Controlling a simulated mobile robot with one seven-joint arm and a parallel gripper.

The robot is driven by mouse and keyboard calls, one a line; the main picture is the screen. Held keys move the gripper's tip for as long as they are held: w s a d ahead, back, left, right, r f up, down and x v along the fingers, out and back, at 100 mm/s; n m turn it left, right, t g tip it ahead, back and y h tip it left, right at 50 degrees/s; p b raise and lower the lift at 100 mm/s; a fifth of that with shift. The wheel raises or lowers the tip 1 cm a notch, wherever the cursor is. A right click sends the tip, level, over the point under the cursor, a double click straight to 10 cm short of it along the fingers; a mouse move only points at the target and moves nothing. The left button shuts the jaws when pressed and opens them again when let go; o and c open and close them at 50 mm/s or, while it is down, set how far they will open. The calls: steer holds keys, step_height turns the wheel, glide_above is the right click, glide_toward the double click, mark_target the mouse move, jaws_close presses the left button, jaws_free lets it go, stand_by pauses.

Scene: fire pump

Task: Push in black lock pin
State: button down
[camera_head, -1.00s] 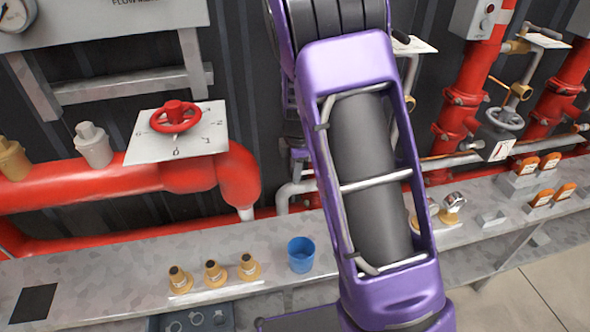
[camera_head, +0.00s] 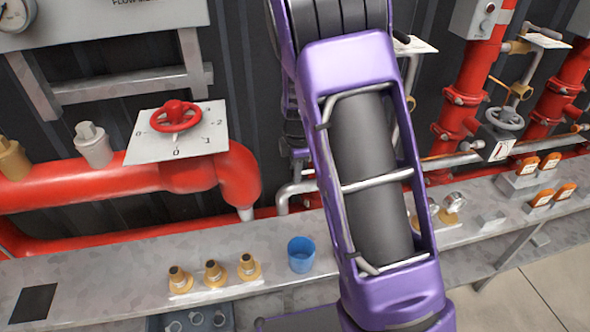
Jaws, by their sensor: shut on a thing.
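I cannot make out the black lock pin in this view. My purple arm stands across the middle and hides part of the wall and bench behind it. A small part of my arm's far end shows just left of the big purple link, near the grey wall pipe. My gripper cannot be made out; it seems hidden behind my arm, so its contact with anything does not show.
A red handwheel (camera_head: 176,116) sits over a white dial plate (camera_head: 150,149) on a thick red pipe (camera_head: 80,188). The grey bench (camera_head: 100,262) holds several brass fittings (camera_head: 214,272) and a blue cup (camera_head: 301,255). Red vertical pipes (camera_head: 465,100) and a grey valve wheel (camera_head: 505,118) stand right.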

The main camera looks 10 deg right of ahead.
mark_target(306, 171)
steer(key=d+b, duration=0.1)
steer(key=d, duration=0.2)
steer(key=shift+d, duration=0.2)
steer(key=c, duration=0.5)
jaws_free()
steer(key=s+r, duration=0.1)
steer(key=r, duration=0.4)
steer(key=s+r+p, duration=0.1)
steer(key=r, duration=0.5)
steer(key=s+r, duration=0.1)
steer(key=r, duration=0.5)
steer(key=shift+s+r, duration=0.1)
steer(key=shift+s, duration=0.15)
